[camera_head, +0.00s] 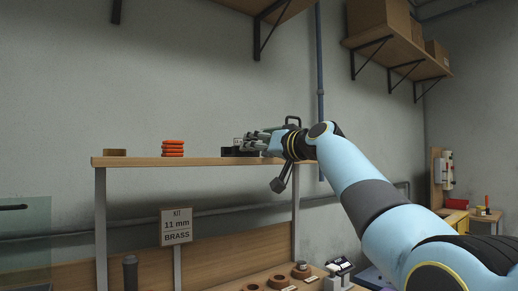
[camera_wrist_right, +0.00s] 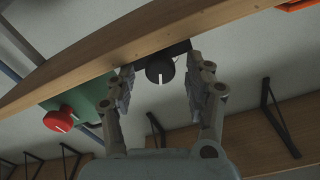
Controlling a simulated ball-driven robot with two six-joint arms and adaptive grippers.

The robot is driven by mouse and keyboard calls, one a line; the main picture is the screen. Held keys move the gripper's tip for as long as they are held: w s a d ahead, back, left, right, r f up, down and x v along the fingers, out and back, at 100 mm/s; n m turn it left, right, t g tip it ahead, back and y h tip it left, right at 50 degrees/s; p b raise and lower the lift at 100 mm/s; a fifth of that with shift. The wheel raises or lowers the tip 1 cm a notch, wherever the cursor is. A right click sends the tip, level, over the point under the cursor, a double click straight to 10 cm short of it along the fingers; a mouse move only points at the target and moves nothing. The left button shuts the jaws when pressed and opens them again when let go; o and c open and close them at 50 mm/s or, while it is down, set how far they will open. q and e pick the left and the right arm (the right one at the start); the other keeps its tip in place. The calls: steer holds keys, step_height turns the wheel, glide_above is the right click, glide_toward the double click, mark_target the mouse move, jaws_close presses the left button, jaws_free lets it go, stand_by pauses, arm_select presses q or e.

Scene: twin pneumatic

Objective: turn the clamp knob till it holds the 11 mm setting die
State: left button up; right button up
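A black round knob (camera_wrist_right: 160,72) with a white mark shows in the right wrist view, in front of a dark block at the edge of a wooden board. My right gripper (camera_wrist_right: 160,82) is open, with one finger on each side of the knob and visible gaps between. In the head view my right gripper (camera_head: 260,142) is at the right end of the raised shelf, beside a low black fixture (camera_head: 232,152) that it partly hides. The knob cannot be made out there. I cannot pick out the setting die in either view. My left gripper is not in view.
On the raised shelf (camera_head: 130,162) are stacked orange rings (camera_head: 173,148) and a brown disc (camera_head: 115,152). A sign (camera_head: 176,226) reads "KIT 11 mm BRASS". Brown rings (camera_head: 278,281) lie below. A red knob (camera_wrist_right: 59,119) on a green plate (camera_wrist_right: 88,98) is beside the gripper.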

steer(key=v, duration=1.2)
steer(key=shift+f, duration=0.1)
